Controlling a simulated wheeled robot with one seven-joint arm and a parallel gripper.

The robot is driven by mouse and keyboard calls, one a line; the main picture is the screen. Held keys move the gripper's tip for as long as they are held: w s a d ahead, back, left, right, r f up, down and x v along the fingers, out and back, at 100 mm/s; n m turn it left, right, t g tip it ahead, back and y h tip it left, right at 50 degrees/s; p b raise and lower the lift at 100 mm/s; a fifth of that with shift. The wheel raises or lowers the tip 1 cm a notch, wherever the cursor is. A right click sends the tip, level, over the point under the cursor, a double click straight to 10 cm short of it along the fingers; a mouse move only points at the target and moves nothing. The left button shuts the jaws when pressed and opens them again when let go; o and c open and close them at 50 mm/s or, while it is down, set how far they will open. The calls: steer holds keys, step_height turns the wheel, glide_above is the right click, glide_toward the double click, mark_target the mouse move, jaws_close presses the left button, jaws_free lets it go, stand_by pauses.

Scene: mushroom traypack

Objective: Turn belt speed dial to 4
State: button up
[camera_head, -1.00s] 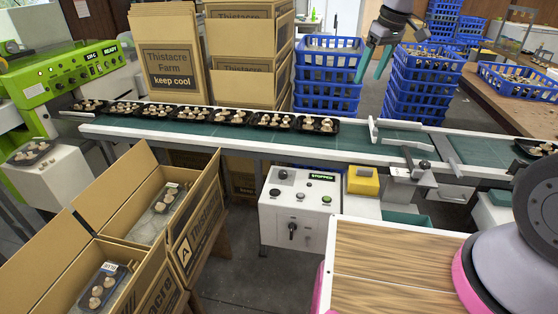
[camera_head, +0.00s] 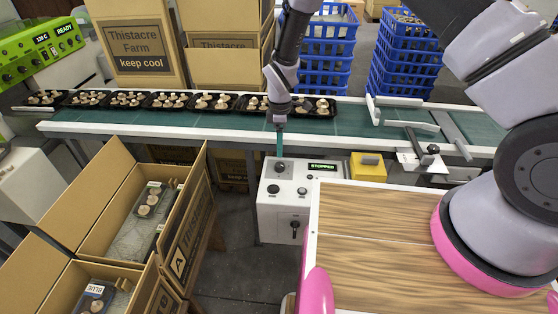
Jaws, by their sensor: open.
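A white control box (camera_head: 275,220) stands below the belt's near edge. A dark round dial (camera_head: 281,168) sits at the upper left of its sloped top; its markings are too small to read. A small display (camera_head: 322,167) beside it reads STOPPED in green. My gripper (camera_head: 280,152) points down just above the dial, with its teal fingers seen edge-on, so one hides the other. It is open and holds nothing visible. I cannot tell whether the fingertips touch the dial or straddle it.
Trays of mushrooms (camera_head: 210,102) line the green belt (camera_head: 350,122) behind the box. Smaller buttons (camera_head: 302,190) and a front switch (camera_head: 295,228) are on the box. A yellow block (camera_head: 368,167) stands to its right. Open cartons (camera_head: 185,230) are at left, a wooden top (camera_head: 365,240) at front right.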

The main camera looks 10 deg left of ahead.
mark_target(280, 164)
steer(key=f, duration=0.8)
steer(key=shift+s, duration=0.25)
jaws_close()
steer(key=shift+d, duration=0.1)
steer(key=shift+m, duration=0.3)
steer(key=m, duration=0.5)
steer(key=shift+m+y, duration=0.3)
steer(key=m, duration=0.5)
steer(key=shift+s+m, duration=0.1)
steer(key=shift+m, duration=0.2)
